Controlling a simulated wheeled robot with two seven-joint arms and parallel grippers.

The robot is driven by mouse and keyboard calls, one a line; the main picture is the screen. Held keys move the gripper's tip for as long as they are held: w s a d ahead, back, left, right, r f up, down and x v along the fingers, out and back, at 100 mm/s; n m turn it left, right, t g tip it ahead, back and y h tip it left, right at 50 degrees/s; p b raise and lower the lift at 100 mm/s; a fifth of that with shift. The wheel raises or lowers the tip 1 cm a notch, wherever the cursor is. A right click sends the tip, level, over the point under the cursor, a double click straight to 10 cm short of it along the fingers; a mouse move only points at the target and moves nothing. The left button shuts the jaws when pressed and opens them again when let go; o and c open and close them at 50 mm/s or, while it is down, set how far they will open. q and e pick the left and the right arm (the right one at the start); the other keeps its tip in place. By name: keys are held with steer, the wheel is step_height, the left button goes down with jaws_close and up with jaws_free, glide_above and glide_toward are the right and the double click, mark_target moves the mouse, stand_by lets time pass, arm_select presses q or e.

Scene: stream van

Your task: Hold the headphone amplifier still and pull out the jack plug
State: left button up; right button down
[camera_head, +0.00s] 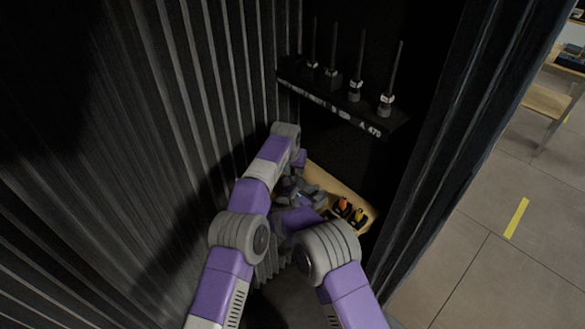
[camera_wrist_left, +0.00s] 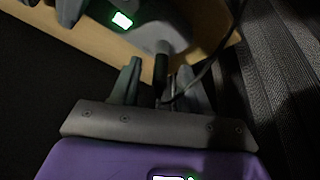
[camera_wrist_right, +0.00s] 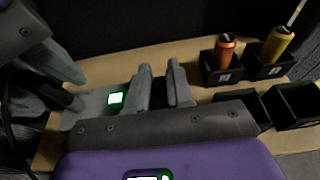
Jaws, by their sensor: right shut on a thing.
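The headphone amplifier, a grey body with a lit green display (camera_wrist_right: 115,98), lies on a wooden shelf in the right wrist view. It also shows at the top of the left wrist view (camera_wrist_left: 145,32). My right gripper (camera_wrist_right: 161,80) is shut on it, one finger on each side of a part of its body. The dark jack plug (camera_wrist_left: 161,70) sticks out of the amplifier's end, with a thin black cable (camera_wrist_left: 205,72) beside it. My left gripper (camera_wrist_left: 158,75) has its fingers apart on either side of the plug, with gaps visible. In the head view my arms largely hide both.
The wooden shelf (camera_head: 318,177) is narrow, between dark curtains. Small black bins (camera_wrist_right: 222,77) stand to the right of the amplifier, with an orange item (camera_wrist_right: 224,50) and a yellow item (camera_wrist_right: 277,44). A black rack (camera_head: 335,103) with several upright rods hangs above.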

arm_select(q)
steer(key=shift+r, duration=0.15)
steer(key=v, duration=1.1)
steer(key=shift+s+r, duration=0.2)
steer(key=shift+r, duration=0.05)
steer(key=shift+a+f, duration=0.1)
steer(key=shift+f, duration=0.15)
steer(key=x, duration=1.2)
steer(key=shift+r, duration=0.1)
jaws_close()
